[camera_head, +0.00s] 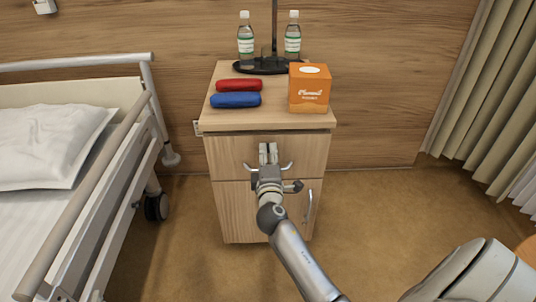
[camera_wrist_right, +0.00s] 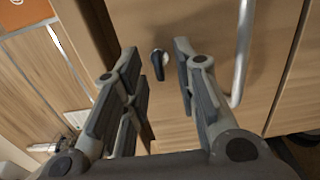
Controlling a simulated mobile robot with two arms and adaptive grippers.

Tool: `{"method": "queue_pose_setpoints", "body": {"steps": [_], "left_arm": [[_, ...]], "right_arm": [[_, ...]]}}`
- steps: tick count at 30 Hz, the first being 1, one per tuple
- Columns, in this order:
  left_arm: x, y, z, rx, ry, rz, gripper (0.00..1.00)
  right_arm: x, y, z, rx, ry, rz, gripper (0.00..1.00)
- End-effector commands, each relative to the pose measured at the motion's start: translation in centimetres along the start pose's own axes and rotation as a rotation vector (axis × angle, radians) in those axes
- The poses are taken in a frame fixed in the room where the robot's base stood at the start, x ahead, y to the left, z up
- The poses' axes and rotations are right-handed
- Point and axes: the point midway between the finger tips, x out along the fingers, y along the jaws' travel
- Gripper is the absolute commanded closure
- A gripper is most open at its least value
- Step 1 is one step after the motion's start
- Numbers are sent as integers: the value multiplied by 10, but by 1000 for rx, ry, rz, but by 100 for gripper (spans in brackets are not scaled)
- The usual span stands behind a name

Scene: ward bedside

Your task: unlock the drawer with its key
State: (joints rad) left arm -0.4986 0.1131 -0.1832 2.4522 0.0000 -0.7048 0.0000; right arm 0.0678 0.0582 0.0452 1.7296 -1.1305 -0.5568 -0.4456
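The bedside cabinet's top drawer (camera_head: 228,151) is closed, and its handle (camera_head: 287,167) shows on both sides of my right gripper. My right gripper (camera_head: 268,149) is in front of the drawer front. In the right wrist view a dark key (camera_wrist_right: 157,66) stands out from a silver lock ring on the wood. The right gripper (camera_wrist_right: 155,52) is open there, with a finger on each side of the key and gaps visible. The silver handle (camera_wrist_right: 243,45) runs beside the right-hand finger. In the head view the gripper hides the lock and key. My left gripper is not in view.
On the cabinet top (camera_head: 274,116) are a red case (camera_head: 239,85), a blue case (camera_head: 235,100), an orange tissue box (camera_head: 309,90) and two bottles (camera_head: 246,42) by a black stand. A railed bed (camera_head: 75,217) is on the left, a curtain (camera_head: 490,100) on the right.

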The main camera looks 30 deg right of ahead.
Motion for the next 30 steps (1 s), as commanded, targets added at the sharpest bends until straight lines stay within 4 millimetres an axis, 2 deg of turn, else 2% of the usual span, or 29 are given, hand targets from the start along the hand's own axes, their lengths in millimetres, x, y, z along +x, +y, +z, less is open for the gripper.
{"method": "queue_pose_setpoints", "body": {"steps": [4,12,19,30], "left_arm": [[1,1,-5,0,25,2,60],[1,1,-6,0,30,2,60],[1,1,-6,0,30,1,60],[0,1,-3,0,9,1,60]], "right_arm": [[9,0,0,1,-1,0,72],[10,0,0,1,-1,-1,72],[10,0,0,1,-1,-1,100],[10,0,0,-17,-1,-2,100]]}}
